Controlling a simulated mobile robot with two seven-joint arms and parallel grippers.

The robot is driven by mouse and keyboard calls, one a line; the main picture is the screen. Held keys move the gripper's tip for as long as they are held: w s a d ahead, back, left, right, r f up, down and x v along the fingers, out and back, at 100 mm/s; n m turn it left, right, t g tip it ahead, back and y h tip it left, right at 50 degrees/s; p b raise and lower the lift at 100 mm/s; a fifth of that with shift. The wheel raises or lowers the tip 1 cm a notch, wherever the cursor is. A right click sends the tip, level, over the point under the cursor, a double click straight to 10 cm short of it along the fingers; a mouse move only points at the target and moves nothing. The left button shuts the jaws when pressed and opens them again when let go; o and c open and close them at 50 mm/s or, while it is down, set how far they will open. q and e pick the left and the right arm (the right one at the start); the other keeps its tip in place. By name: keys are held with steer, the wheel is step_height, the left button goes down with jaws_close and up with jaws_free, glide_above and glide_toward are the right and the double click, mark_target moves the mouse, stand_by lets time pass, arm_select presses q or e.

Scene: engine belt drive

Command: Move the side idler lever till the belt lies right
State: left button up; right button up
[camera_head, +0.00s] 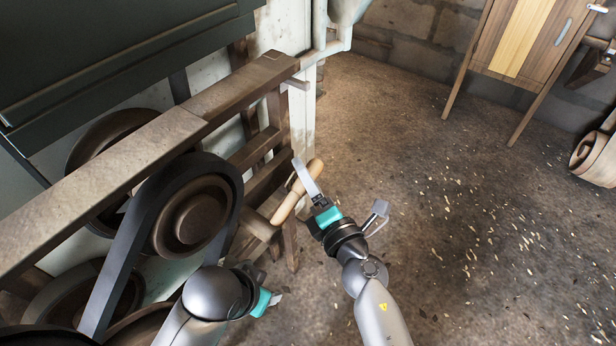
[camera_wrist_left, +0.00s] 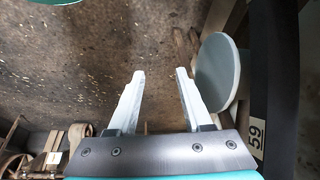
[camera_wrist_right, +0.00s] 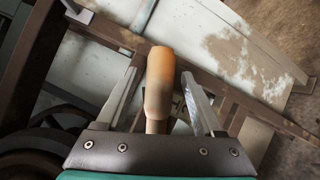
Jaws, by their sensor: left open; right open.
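The side idler lever shows as a wooden handle (camera_head: 295,196), slanting up beside the frame at a pale round piece. It also shows in the right wrist view (camera_wrist_right: 159,85), between the two fingers. My right gripper (camera_head: 342,196) is open; one finger crosses in front of the handle in the head view, and I cannot tell whether it touches. My left gripper (camera_head: 274,299) is open and empty, low and left of the right one, partly behind its own arm. The dark belt (camera_head: 122,250) runs around the upper pulley (camera_head: 190,216) and down left; its lower end is partly hidden.
A wooden beam frame (camera_head: 150,157) stands along the machine at the left. Open floor (camera_head: 450,210) lies right; a wooden cabinet (camera_head: 525,40) stands behind.

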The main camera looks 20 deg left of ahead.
jaws_close()
stand_by(0.6)
stand_by(0.9)
